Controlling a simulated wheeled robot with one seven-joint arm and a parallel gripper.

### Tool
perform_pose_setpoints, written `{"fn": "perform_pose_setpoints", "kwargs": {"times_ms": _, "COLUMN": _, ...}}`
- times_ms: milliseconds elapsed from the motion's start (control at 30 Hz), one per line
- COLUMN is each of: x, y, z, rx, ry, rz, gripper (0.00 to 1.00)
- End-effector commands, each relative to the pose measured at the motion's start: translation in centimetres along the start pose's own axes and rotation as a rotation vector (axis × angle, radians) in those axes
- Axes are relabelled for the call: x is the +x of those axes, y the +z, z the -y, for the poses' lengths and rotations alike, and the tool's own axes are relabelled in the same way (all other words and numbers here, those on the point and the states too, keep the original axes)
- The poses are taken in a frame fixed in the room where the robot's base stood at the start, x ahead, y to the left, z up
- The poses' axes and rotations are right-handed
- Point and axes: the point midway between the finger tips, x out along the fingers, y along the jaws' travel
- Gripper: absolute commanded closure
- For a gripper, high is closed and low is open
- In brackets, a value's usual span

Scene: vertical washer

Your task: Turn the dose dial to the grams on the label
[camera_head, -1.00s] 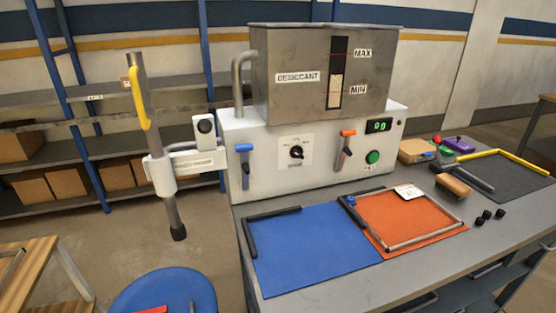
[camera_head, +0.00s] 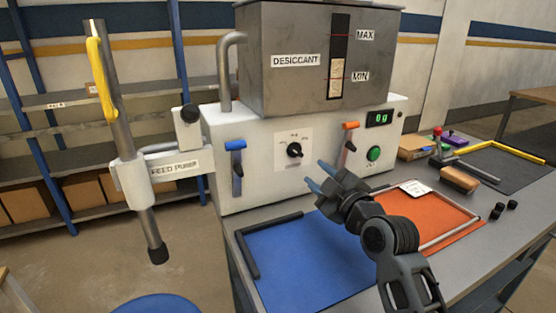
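The dose dial (camera_head: 294,150) is a black round knob on a white square plate, on the front of the white machine (camera_head: 262,180). The marks around it are too small to read. A white label card (camera_head: 414,188) lies at the back edge of the orange mat (camera_head: 403,219); its writing is not legible. The small display (camera_head: 379,118) shows "0 g" in green. My gripper (camera_head: 316,176) is in front of the machine, below and slightly right of the dial and apart from it. Its two blue-tipped fingers are spread, with nothing between them.
A blue-handled lever (camera_head: 236,157) is left of the dial; an orange-handled lever (camera_head: 348,140) and green button (camera_head: 373,154) are right of it. The feed pump arm (camera_head: 160,168) juts out left. The blue mat (camera_head: 295,265) is mostly bare.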

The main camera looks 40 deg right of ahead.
Motion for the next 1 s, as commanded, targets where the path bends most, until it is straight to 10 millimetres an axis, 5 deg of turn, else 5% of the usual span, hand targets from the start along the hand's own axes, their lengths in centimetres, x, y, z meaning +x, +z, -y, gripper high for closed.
{"fn": "perform_pose_setpoints", "kwargs": {"times_ms": 700, "x": 8.2, "y": -0.2, "z": -1.2, "rx": -0.027, "ry": 0.009, "rz": -0.005, "gripper": 0.62}}
{"fn": "perform_pose_setpoints", "kwargs": {"times_ms": 1000, "x": 8.8, "y": -0.1, "z": -1.1, "rx": -0.027, "ry": 0.009, "rz": -0.005, "gripper": 0.62}}
